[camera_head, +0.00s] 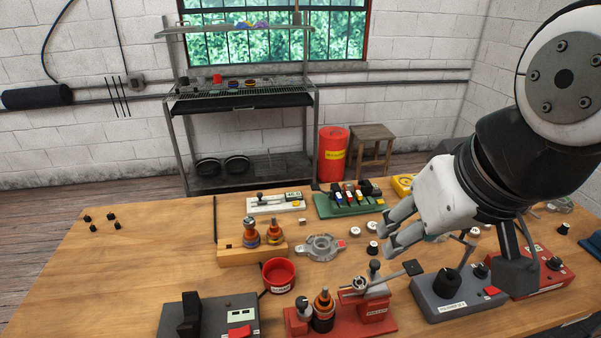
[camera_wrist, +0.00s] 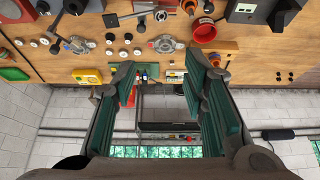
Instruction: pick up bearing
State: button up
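Several small round bearing-like parts lie on the wooden table (camera_head: 130,275). One pale part (camera_head: 355,228) is left of my gripper (camera_head: 387,240), and a dark-sided one with a light top (camera_head: 372,247) is close by its fingertips. I cannot tell which is the bearing meant. In the wrist view such parts show in a loose group (camera_wrist: 124,53) near the table edge and another group to its left (camera_wrist: 34,42). My gripper is open and empty above the table, its green-padded fingers wide apart in the wrist view (camera_wrist: 165,85).
A grey alternator housing (camera_head: 320,247), a red bowl (camera_head: 279,275), a wooden block with standing parts (camera_head: 252,255) and a red fixture (camera_head: 375,312) crowd the table's middle and front. A grey box (camera_head: 455,298) stands below my arm. The table's left side is mostly clear.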

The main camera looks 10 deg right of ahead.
aim_at(362, 288)
jog(key=l+u, duration=0.4)
jog(key=k+l+u, duration=0.1)
jog(key=u, duration=0.25)
jog(key=k+l+u, duration=0.15)
jog(key=l+u, duration=0.25)
jog(key=j, duration=0.1)
